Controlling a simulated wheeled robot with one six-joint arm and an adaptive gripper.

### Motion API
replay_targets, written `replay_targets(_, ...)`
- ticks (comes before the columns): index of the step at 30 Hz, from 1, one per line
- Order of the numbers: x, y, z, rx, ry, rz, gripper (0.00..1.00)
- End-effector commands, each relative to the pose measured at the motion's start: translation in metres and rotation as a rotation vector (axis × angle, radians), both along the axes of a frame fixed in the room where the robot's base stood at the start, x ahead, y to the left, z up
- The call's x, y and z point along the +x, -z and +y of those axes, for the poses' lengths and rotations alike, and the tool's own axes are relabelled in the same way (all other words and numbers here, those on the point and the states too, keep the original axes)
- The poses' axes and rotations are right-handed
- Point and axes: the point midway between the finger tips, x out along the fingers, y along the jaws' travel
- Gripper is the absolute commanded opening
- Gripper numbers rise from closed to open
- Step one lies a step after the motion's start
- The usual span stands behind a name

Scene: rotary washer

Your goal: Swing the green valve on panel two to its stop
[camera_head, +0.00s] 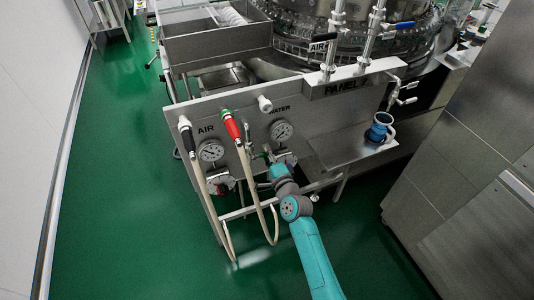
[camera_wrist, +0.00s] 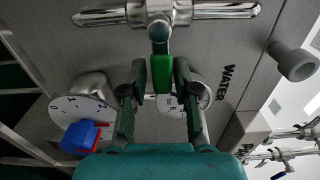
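The green valve handle (camera_wrist: 161,73) hangs down from a chrome fitting (camera_wrist: 160,12) in the wrist view. My gripper (camera_wrist: 160,75) has its two dark fingers on either side of the handle. The fingers are apart, with a gap at the left of the handle and a narrower one at the right. In the head view my gripper (camera_head: 266,158) is at the front of the steel panel (camera_head: 330,122), below the WATER label. The panel's lettering reads PANEL, with its number hard to read. The green handle is too small to make out clearly there.
Two gauges, left (camera_head: 211,151) and right (camera_head: 282,131), sit on the panel. A black-handled hose (camera_head: 199,170) and a red-handled hose (camera_head: 245,170) hang left of my arm. A blue item (camera_head: 380,128) sits on the right shelf. Steel cabinets (camera_head: 460,160) stand at right.

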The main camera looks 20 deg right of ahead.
Motion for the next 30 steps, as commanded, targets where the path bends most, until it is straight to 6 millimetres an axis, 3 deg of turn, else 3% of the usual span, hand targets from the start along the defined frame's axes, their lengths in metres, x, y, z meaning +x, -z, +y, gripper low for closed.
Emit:
replay_targets(14,-0.009,-0.001,0.000,-0.001,0.000,-0.001,0.44)
replay_targets(30,-0.099,0.000,0.000,-0.001,0.000,0.000,0.44)
